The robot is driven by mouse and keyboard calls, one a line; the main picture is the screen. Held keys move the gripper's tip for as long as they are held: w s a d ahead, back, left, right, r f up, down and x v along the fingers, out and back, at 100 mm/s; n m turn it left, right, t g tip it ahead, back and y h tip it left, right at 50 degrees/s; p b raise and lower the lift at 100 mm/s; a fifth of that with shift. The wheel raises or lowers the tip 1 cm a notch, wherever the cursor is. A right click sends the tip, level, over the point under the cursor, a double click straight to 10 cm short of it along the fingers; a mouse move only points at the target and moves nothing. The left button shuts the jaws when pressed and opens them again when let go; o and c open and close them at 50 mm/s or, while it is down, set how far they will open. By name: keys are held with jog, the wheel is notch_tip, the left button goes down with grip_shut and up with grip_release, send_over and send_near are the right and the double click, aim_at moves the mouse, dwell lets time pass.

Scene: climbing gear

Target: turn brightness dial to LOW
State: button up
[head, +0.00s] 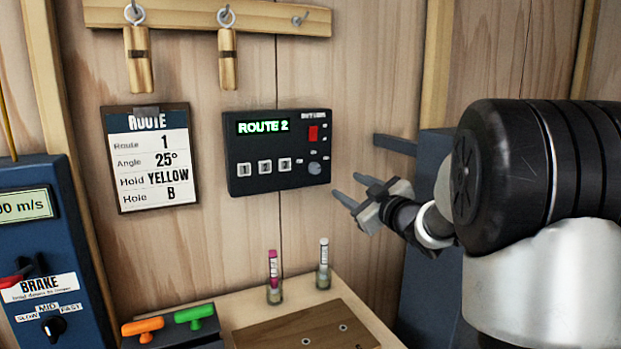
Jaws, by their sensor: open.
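A black control panel (278,150) is mounted on the wooden wall. Its green screen reads "ROUTE 2". A small round grey dial (314,168) sits at its lower right, below a red switch (313,133). The tiny labels around the dial are too small to read, so its setting cannot be told. My gripper (345,187) is open and empty, just right of and below the dial. Its two fingers point left toward the panel. They appear apart from the dial, though the depth gap is hard to judge.
Left of the panel hangs a route card (150,157). Two wooden pieces hang above. A blue brake box (40,250) with its own knob (53,327) stands far left. Below, a wooden bench (260,308) bears two small tubes (273,270) and orange and green handles (142,326).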

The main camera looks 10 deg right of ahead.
aim_at(316, 169)
jog(key=p+x, duration=0.1)
jog(key=x, duration=1.5)
jog(key=shift+w+a+p, duration=0.15)
jog(key=shift+w+p, duration=0.15)
jog(key=c, duration=1.1)
